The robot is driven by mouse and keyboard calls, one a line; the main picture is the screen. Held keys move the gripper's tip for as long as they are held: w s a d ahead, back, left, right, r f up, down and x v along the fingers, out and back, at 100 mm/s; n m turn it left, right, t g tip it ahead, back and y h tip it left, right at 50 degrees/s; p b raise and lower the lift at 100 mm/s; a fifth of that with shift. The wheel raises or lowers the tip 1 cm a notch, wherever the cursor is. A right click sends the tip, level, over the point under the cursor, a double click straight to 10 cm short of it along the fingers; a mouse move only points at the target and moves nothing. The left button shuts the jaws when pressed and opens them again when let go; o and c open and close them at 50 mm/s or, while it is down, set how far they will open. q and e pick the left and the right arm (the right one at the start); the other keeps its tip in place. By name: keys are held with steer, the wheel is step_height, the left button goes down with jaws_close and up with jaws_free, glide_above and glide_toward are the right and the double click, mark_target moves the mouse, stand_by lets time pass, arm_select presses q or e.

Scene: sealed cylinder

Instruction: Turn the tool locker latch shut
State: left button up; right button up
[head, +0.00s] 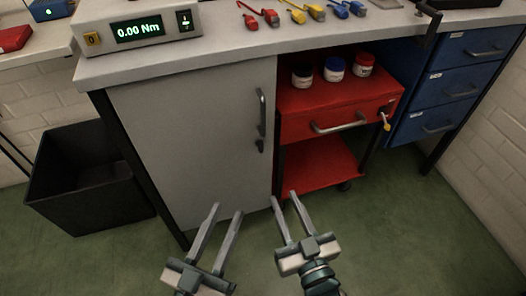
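The tool locker (188,148) is a grey cabinet under the workbench, and its door looks closed. A long dark vertical handle (262,111) sits near the door's right edge. Just below it is a small dark latch (260,146), which points roughly downward; I cannot tell whether it is engaged. My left gripper (228,208) is open and empty, low in front of the door and below the latch. My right gripper (284,199) is open and empty, to its right, below the latch and near the locker's lower right corner. Neither gripper touches the handle or latch.
A red tool cart (340,103) with jars on top stands right of the locker. Blue drawers (445,85) are further right. A black bin (85,185) stands at left. A torque display (140,29) and hand tools lie on the worktop (225,38). Green floor is clear at right.

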mark_target(262, 148)
steer(key=shift+w, duration=0.1)
stand_by(0.3)
